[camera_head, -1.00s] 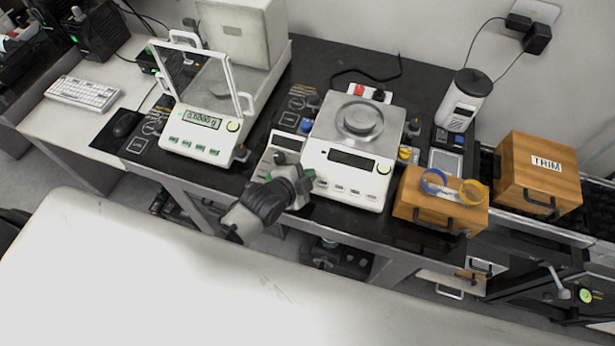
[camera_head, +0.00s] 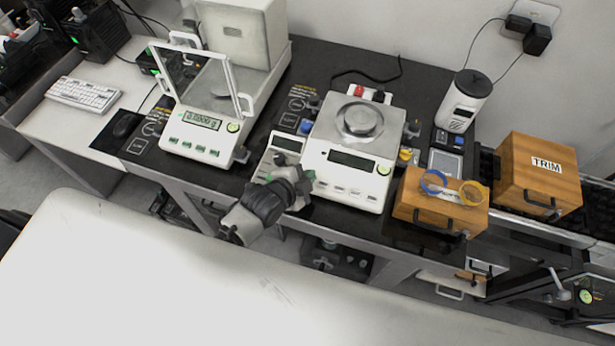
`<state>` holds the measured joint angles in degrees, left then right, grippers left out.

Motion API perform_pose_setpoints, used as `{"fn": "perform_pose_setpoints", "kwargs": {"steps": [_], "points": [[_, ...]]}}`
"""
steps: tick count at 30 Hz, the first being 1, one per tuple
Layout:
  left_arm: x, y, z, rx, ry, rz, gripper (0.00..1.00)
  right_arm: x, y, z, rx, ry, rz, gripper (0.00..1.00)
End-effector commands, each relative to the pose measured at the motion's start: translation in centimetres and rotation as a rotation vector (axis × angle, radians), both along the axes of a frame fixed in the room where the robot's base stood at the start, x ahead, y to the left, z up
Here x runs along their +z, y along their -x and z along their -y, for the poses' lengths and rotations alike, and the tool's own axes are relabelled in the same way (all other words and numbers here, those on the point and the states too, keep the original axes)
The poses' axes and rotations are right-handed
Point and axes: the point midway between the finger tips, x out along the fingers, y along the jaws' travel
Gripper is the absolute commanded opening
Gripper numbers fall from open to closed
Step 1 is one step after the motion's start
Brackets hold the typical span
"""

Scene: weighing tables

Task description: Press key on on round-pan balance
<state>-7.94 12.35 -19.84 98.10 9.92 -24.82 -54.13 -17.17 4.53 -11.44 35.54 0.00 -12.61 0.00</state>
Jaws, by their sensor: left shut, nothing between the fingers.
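The round-pan balance (camera_head: 345,181) stands on the black bench top, with a round metal pan (camera_head: 359,121) on top that bears a small metal disc. Its display (camera_head: 353,160) is dark. A green round key (camera_head: 383,170) sits at the right of its front panel, with several pale keys below the display. My left gripper (camera_head: 303,181) is shut and empty, its tip close to the balance's left front edge; whether it touches cannot be told. It partly covers a calculator-like device (camera_head: 283,146) beside the balance. My right gripper is not in view.
A second balance with a glass-sided shield (camera_head: 205,130) stands left, its display lit. A wooden box with blue and yellow tape rings (camera_head: 425,207) is close on the right. A box marked TRIM (camera_head: 538,175) and a white canister (camera_head: 464,100) stand further right.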

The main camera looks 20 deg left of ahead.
Motion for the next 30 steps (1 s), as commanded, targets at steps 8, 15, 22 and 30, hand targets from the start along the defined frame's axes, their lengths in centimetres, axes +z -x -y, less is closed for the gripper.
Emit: {"fn": "perform_pose_setpoints", "kwargs": {"steps": [8,15,22,30], "points": [[0.00,0.00,0.00,0.000,0.000,0.000,0.00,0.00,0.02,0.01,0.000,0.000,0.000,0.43],[0.01,0.00,0.01,0.000,0.000,0.000,0.00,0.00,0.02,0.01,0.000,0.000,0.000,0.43],[-0.19,-0.05,0.00,0.000,0.000,0.000,0.00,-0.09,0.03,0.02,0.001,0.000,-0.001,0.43],[-0.81,-0.27,0.02,-0.001,-0.002,0.001,0.00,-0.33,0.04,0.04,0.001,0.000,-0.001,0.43]]}}
